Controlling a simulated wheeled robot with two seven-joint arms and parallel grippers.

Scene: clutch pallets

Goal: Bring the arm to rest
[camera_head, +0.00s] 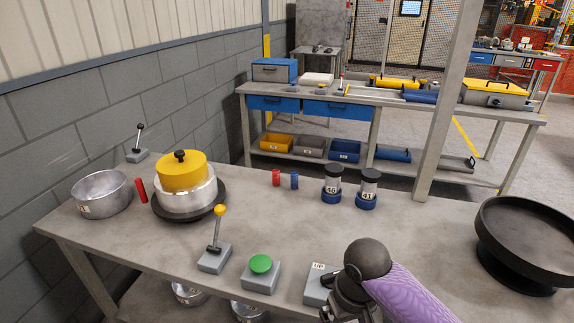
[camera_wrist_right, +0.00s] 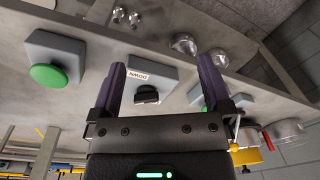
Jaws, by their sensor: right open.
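My right arm (camera_head: 405,292) comes in from the lower right in the head view, over the front edge of the workbench. Its dark wrist is beside a grey switch box (camera_head: 318,283) with a white label, and hides part of it. The fingertips cannot be made out in the head view. In the right wrist view, my right gripper (camera_wrist_right: 162,66) is open, with its two purple fingers apart and nothing held between them. The labelled switch box shows between the fingers in the right wrist view (camera_wrist_right: 162,70). My left gripper is not in view.
A green button box (camera_head: 261,273) and a yellow-knobbed lever (camera_head: 215,252) stand left of my wrist. A yellow-topped clutch stack (camera_head: 184,182), a steel bowl (camera_head: 101,193) and numbered jars (camera_head: 332,185) stand farther back. A black round tray (camera_head: 528,236) is at right. The bench middle is clear.

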